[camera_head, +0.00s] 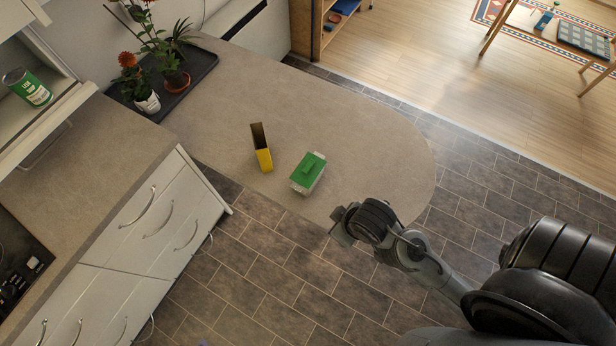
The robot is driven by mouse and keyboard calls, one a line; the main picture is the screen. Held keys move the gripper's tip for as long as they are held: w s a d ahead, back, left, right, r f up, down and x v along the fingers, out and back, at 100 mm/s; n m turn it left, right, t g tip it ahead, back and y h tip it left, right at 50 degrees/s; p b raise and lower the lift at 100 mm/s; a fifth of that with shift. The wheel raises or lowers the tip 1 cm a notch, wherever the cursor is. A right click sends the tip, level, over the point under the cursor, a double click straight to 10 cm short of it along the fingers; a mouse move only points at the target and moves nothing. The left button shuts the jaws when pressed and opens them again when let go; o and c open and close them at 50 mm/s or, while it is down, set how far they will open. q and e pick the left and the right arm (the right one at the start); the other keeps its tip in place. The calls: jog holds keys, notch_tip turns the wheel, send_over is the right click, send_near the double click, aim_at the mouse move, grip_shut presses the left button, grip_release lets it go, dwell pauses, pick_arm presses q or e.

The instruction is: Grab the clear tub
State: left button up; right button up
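A small tub (306,175) with a green lid and pale, see-through-looking sides stands on the countertop near its front edge. My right gripper (340,226) comes in from the right, below and to the right of the tub in the picture. It is apart from the tub and near the counter's front edge. Its fingers are small and dark, and I cannot tell whether they are open or shut. My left gripper is out of view.
A yellow and dark upright item (263,158) stands just left of the tub. Potted plants on a dark tray (193,78) are at the counter's back left. A green can (28,88) sits in the open cabinet. The rounded right end of the countertop (385,150) is clear.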

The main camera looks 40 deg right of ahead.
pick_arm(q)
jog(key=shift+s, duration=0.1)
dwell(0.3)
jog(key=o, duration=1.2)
